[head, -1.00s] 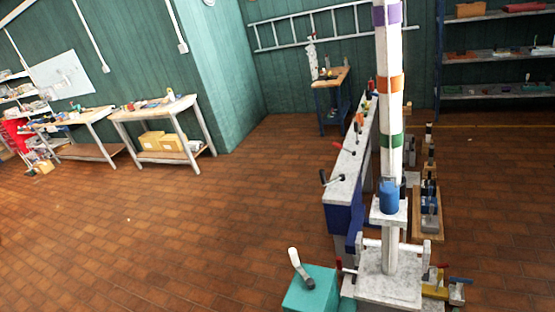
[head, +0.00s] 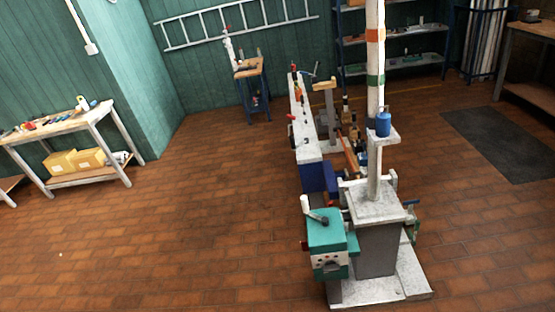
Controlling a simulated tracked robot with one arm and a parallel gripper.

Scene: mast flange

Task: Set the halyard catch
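A blue cylinder (head: 383,123) sits at a small collar low on the mast. The mast stands on a grey-white pedestal with a flange plate (head: 376,203) on top. A teal box (head: 327,232) with a white crank handle (head: 315,214) is fixed at the pedestal's left. I cannot tell which part is the halyard catch. My gripper is not in the picture.
A long narrow bench (head: 304,125) with several levers runs back behind the pedestal. A dark mat (head: 498,142) lies on the floor at right. A workbench (head: 68,140) stands at left, and a small table (head: 251,72) near the ladder (head: 235,24). The tiled floor at left is clear.

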